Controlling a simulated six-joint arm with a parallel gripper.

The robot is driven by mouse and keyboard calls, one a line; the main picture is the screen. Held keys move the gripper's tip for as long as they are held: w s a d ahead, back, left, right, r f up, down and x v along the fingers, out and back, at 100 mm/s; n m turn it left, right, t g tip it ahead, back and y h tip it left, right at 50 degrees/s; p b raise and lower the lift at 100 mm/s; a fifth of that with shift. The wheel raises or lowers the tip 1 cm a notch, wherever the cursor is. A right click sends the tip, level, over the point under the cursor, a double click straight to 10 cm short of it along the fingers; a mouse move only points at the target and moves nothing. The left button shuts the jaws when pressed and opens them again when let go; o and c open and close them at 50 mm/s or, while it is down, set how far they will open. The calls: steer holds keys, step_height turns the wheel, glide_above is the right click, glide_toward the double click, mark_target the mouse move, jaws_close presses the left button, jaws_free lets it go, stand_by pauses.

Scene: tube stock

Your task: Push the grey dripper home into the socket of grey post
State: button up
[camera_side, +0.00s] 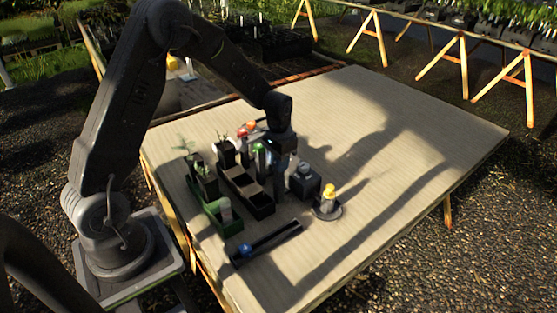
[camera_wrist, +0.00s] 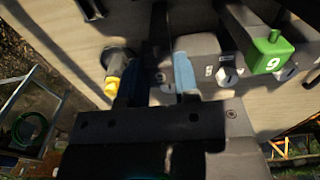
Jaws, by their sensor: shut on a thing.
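My gripper (camera_side: 284,160) is low over the middle of the board in the side view, beside the dark trays. In the wrist view its two blue-padded fingers (camera_wrist: 158,88) are closed in on something. The grey dripper cannot be made out clearly; what lies between the fingers is dark and mostly hidden by the gripper body. A grey block with a rounded top (camera_side: 304,181) stands just right of the gripper in the side view. A grey block with small white labels (camera_wrist: 202,52) is close beside a finger in the wrist view. I cannot tell which grey piece is the grey post, and its socket is hidden.
A yellow-topped piece (camera_side: 328,194) stands on a round dark base. A green piece marked 9 (camera_wrist: 270,52) is at the wrist view's right. Dark trays (camera_side: 262,210), a green tray (camera_side: 229,228) with seedlings and a dark channel (camera_side: 268,242) are nearby. The board's right side is clear.

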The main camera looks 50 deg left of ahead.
steer(key=o, duration=1)
step_height(320, 180, up, 14)
steer(key=shift+f, duration=0.1)
